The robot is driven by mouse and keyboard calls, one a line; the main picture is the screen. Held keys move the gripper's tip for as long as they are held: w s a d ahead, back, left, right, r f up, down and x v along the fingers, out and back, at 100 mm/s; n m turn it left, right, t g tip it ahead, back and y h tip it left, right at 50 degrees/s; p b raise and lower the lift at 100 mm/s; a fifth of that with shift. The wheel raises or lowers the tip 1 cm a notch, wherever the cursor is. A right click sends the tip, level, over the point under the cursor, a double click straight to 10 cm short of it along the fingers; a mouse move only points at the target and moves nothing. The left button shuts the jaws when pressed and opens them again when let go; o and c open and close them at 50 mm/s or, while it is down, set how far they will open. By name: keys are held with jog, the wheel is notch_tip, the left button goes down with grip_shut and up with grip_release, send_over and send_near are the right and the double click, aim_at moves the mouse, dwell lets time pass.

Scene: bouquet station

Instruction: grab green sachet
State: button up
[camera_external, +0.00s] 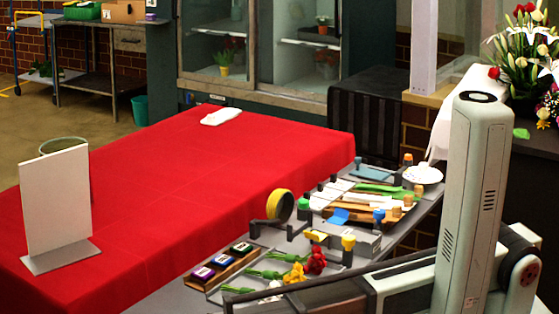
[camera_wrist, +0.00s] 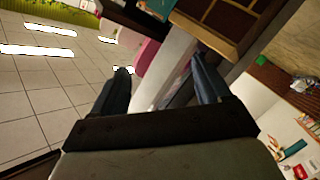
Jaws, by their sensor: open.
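My gripper (camera_wrist: 160,72) is open in the wrist view, with its two dark fingers apart and nothing between them. Its fingers do not show in the external view. A small flat green piece (camera_external: 521,133) shows at the right edge of the external view, below the flower arrangement; it may be the green sachet, but it is too small to be sure. A small green patch (camera_wrist: 261,60) also shows at the right of the wrist view, well away from the fingers. I cannot tell whether it is the same thing.
A red-covered table (camera_external: 190,190) fills the left, with a white upright board (camera_external: 56,200) on it. Beside it, a grey bench holds tools, yellow tape (camera_external: 280,205), three small boxes (camera_external: 220,262) and red and yellow flowers (camera_external: 315,261). A bouquet (camera_external: 525,60) stands at right.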

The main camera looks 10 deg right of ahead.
jog(key=w+d+r+m+t+h, duration=0.2)
jog(key=w+d+m, duration=0.25)
jog(key=w, duration=0.85)
jog(key=w+d+r+m+t+h, duration=0.1)
jog(key=w+d+m+t+h, duration=0.35)
jog(key=w, duration=0.75)
jog(key=w+d+r+m+t+h, duration=0.1)
jog(key=w+d+r+m, duration=0.1)
jog(key=w+d, duration=0.8)
jog(key=m+g+h, duration=0.4)
jog(key=m+h, duration=0.2)
send_over(237, 245)
jog(key=s+d, duration=0.2)
jog(key=f, duration=0.6)
jog(key=shift+w+f, duration=0.2)
jog(key=shift+w, duration=0.05)
jog(key=shift+x, duration=2.6)
jog(key=shift+s, duration=0.15)
jog(key=shift+c, duration=0.4)
jog(key=c, duration=1)
jog(key=shift+c, duration=0.2)
